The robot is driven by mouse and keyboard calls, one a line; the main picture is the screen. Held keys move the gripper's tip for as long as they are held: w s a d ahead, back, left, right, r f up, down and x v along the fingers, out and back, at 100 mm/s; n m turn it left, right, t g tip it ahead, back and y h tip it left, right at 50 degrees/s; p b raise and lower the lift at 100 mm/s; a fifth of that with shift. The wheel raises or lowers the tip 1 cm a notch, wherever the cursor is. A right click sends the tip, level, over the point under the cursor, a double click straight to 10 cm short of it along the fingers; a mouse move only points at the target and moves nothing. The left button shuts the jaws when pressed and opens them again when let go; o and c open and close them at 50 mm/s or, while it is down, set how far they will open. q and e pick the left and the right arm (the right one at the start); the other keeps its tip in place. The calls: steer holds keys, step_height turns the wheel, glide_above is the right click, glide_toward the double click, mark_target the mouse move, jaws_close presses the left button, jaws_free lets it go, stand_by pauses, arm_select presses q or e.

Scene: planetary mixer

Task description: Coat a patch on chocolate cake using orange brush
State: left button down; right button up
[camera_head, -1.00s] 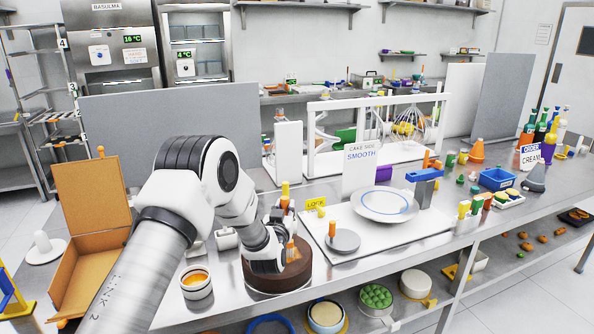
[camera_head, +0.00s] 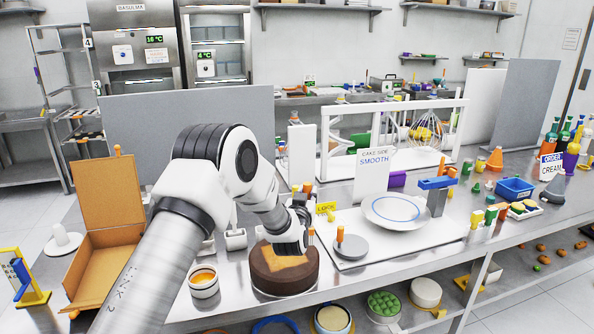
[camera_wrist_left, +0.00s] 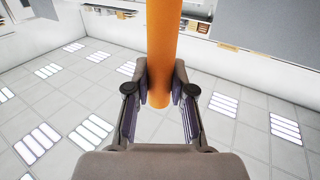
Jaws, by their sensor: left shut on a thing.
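The round brown chocolate cake (camera_head: 305,277) stands on the bench front, with an orange-tan patch (camera_head: 284,262) on its top. My left gripper (camera_head: 300,213) is above the back right of the cake, apart from the patch as far as I can tell. In the left wrist view my left gripper (camera_wrist_left: 160,92) is shut on the orange brush (camera_wrist_left: 162,50), its handle between both fingers. The brush's tip cannot be made out. My right gripper is out of view.
A glaze pot (camera_head: 203,287) stands left of the cake. An open cardboard box (camera_head: 108,240) is farther left. A white board with a grey turntable (camera_head: 352,249) and a plate (camera_head: 368,222) lies to the right. Bottles and a blue bin (camera_head: 515,191) stand at far right.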

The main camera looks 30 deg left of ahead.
mark_target(307, 184)
arm_select(q)
steer(key=shift+w+d+r+p, duration=0.1)
steer(key=shift+w+r+p, duration=0.1)
steer(key=shift+r, duration=0.2)
steer(key=shift+w+r+p, duration=0.1)
steer(key=shift+r+p, duration=0.05)
steer(key=shift+r, duration=0.65)
steer(key=shift+s+r+p, duration=0.25)
steer(key=shift+r+p, duration=0.05)
steer(key=shift+r, duration=0.1)
steer(key=shift+w, duration=0.1)
